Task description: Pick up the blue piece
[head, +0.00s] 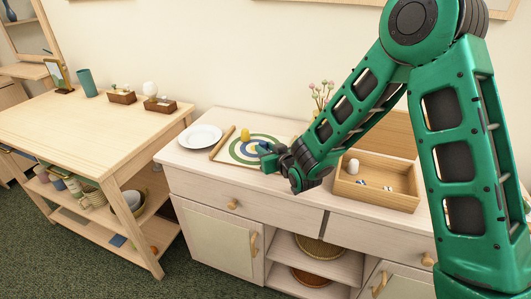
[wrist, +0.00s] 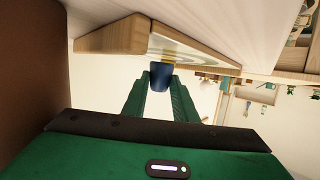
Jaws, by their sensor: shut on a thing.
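The blue piece (head: 264,146) is at the right part of the ringed target board (head: 222,157) on the cabinet top. My gripper (head: 269,153) reaches in from the right and is shut on this piece. In the wrist view the blue piece (wrist: 161,78) sits between the two green fingertips of my gripper (wrist: 161,84), with the board (wrist: 118,35) behind it. Whether the piece touches the board or is just above it, I cannot tell. A yellow piece (head: 245,135) stands on the far part of the board.
A white plate (head: 200,136) lies left of the board. A wooden table (head: 70,125) with small boxes stands at left.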

